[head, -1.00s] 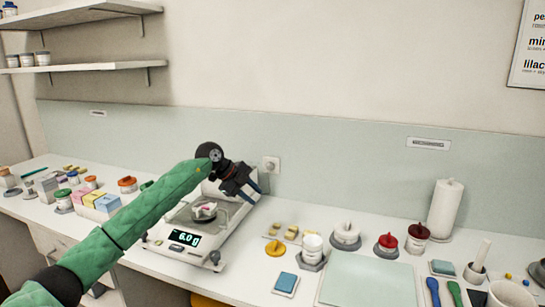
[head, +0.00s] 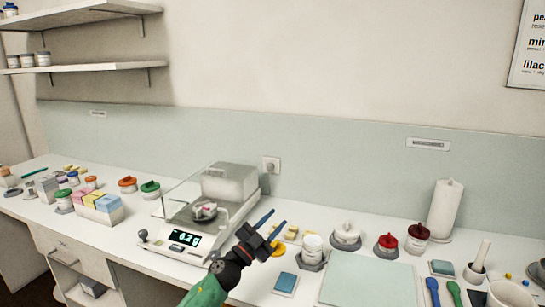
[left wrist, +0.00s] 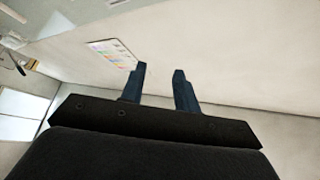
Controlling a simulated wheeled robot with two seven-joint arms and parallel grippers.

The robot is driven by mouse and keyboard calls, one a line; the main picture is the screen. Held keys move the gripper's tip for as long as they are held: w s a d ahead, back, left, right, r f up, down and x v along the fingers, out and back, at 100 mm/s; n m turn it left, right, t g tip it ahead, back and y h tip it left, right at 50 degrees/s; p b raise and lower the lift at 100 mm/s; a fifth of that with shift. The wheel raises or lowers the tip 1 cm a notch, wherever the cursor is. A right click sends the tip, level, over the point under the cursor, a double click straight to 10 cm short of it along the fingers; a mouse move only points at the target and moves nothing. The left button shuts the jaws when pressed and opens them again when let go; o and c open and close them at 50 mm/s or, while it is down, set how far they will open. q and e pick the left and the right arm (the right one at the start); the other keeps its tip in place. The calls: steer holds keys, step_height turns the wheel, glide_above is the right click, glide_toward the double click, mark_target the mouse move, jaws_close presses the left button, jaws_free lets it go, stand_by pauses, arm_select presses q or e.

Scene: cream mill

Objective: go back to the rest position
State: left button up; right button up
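My left gripper (head: 272,222) is in front of the balance's right side, over the front part of the worktop. Its two dark blue fingers stand apart with nothing between them. In the left wrist view the fingers (left wrist: 159,72) also show apart and empty, with wall and ceiling beyond. My green left arm comes in from the bottom edge. My right gripper is in neither view.
The white balance (head: 190,238) holds a small dish (head: 204,211) and seems to read 6.2 g.

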arm_select(q)
steer(key=s+a+f+n+y, duration=0.7)
steer(key=a+f+n+y, duration=0.1)
steer(key=f+y, duration=0.15)
steer(key=s+a+f+n+y, duration=0.7)
steer(key=a+f+n+y, duration=0.15)
steer(key=f, duration=0.25)
steer(key=s+a+f+g, duration=0.2)
steer(key=s+f+g, duration=0.2)
steer(key=s, duration=0.6)
steer(key=s+a+f+m+g+h, duration=0.1)
steer(key=s+f+g, duration=0.35)
steer(key=s, duration=0.65)
steer(key=s+a+f+g, duration=0.2)
steer(key=s+f+g, duration=0.2)
steer(key=s, duration=0.6)
steer(key=s+d+f+g, duration=0.1)
steer(key=d+f, duration=0.1)
steer(key=f, duration=1.4)
steer(key=s+d+f, duration=0.2)
steer(key=f, duration=1.4)
steer(key=shift+s+d+f+g+h, duration=0.2)
steer(key=shift+d+f+g+h, duration=0.05)
steer(key=shift+f+g+h, duration=0.1)
steer(key=shift+w+r, duration=0.1)
steer(key=shift+r, duration=0.05)
steer(key=shift+s, duration=0.2)
